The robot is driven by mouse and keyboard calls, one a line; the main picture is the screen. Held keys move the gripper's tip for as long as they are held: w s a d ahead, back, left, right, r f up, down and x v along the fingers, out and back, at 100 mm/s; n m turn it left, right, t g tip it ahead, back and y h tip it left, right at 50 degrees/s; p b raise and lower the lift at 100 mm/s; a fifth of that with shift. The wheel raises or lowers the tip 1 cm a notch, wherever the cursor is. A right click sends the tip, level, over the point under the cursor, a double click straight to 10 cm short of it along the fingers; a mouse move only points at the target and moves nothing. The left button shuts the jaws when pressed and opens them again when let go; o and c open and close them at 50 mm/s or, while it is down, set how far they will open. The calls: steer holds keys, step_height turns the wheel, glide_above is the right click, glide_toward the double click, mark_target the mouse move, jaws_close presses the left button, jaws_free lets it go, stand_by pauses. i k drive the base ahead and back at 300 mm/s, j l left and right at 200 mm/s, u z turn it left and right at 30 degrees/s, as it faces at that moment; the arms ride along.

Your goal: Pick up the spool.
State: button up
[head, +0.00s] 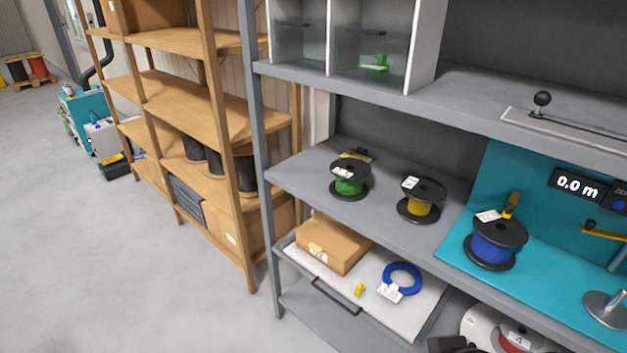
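Three black-flanged spools stand on the middle level of the grey shelf unit in the head view. The spool with green cable (349,187) is at the left. The spool with yellow cable (419,208) is in the middle. The spool with blue cable (494,249) is at the right, on a teal mat (455,253). Each has a white label on its top flange. Which one the task means cannot be told from the picture. My gripper is not in view.
A pull-out tray (408,323) below holds a cardboard box (333,245) and a blue cable coil (402,278). More reels (515,338) sit at the bottom right. A length display (577,187) is behind the mat.

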mark_target(350, 172)
steer(key=i+j+u, duration=0.1)
steer(key=i+j, duration=0.25)
steer(key=i+j+u, duration=0.1)
steer(key=i+j, duration=0.2)
steer(key=i, duration=0.2)
steer(key=i+j+u, duration=0.1)
steer(key=i+j, duration=0.15)
steer(key=i, duration=0.25)
